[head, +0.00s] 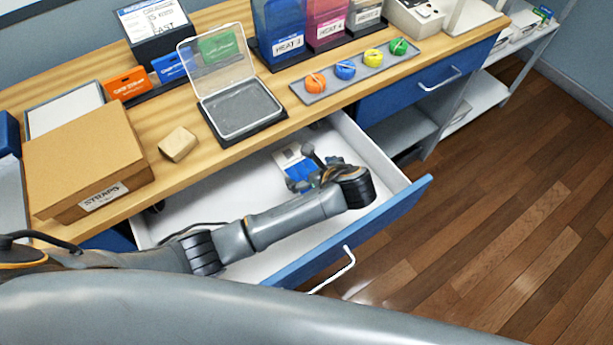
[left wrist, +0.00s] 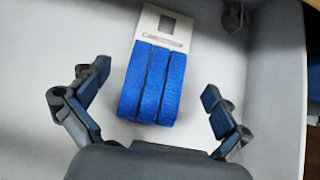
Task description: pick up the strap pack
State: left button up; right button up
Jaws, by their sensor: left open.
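The strap pack (left wrist: 153,82), several blue bands on a white card with a hang hole, lies in the open drawer. In the head view the strap pack (head: 299,170) is partly hidden by my left gripper (head: 312,176), which reaches down into the drawer. In the left wrist view my left gripper (left wrist: 155,84) has its fingers spread wide, one on each side of the pack, with gaps between them and the bands. It holds nothing. My right gripper does not show.
The open drawer (head: 205,208) has a white inside and a blue front (head: 395,210).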

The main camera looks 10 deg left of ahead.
aim_at(299, 167)
pick_arm(q)
jog(key=x, duration=0.4)
jog(key=shift+a+f, duration=0.1)
jog(key=c, duration=1.1)
jog(key=shift+a+r, duration=0.1)
jog(key=shift+r, duration=0.2)
notch_tip(299, 167, up, 7)
jog(key=shift+s+a+f, duration=0.1)
jog(key=shift+s, duration=0.05)
jog(key=s+a, duration=1.3)
jog(key=shift+s+a+b, duration=0.35)
jog(key=shift+s, duration=0.05)
